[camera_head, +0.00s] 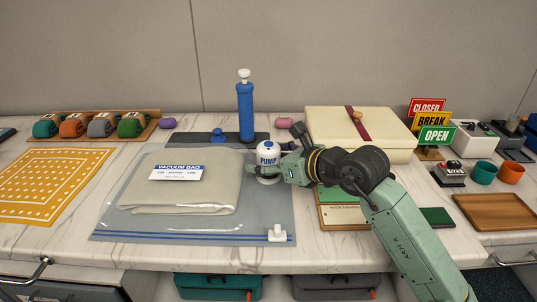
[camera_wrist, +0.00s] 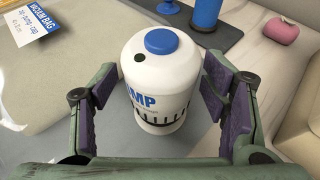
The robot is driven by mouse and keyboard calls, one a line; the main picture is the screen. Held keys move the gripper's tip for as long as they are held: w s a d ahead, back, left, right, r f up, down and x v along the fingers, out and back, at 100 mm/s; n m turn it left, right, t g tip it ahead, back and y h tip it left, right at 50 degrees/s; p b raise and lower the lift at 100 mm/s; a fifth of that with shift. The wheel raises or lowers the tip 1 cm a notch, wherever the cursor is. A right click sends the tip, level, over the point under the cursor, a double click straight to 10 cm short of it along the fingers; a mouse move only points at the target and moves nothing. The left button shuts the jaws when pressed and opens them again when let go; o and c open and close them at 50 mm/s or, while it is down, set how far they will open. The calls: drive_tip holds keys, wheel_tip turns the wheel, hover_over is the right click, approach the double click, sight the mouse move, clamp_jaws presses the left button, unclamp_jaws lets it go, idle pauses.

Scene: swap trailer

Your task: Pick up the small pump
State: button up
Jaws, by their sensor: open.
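The small pump (camera_head: 268,158) is a white rounded cylinder with a blue top button and blue "PUMP" lettering. It stands upright at the right edge of the vacuum bag (camera_head: 115,217). In the wrist view the pump (camera_wrist: 160,80) sits between the two purple-padded fingers of my gripper (camera_wrist: 163,110). The fingers are open, with a visible gap on each side of the pump. In the head view my gripper (camera_head: 268,170) reaches in from the right around the pump's lower part, partly hiding it.
A tall blue hand pump (camera_head: 245,112) stands behind on a dark mat (camera_head: 190,139). A cream box (camera_head: 390,145) with a red strap lies behind my arm at right. A white cap (camera_head: 277,235) sits at the bag's front right corner. Pink lumps lie at the back.

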drive_tip(key=shift+c, duration=0.4)
drive_tip(key=c, duration=1.4)
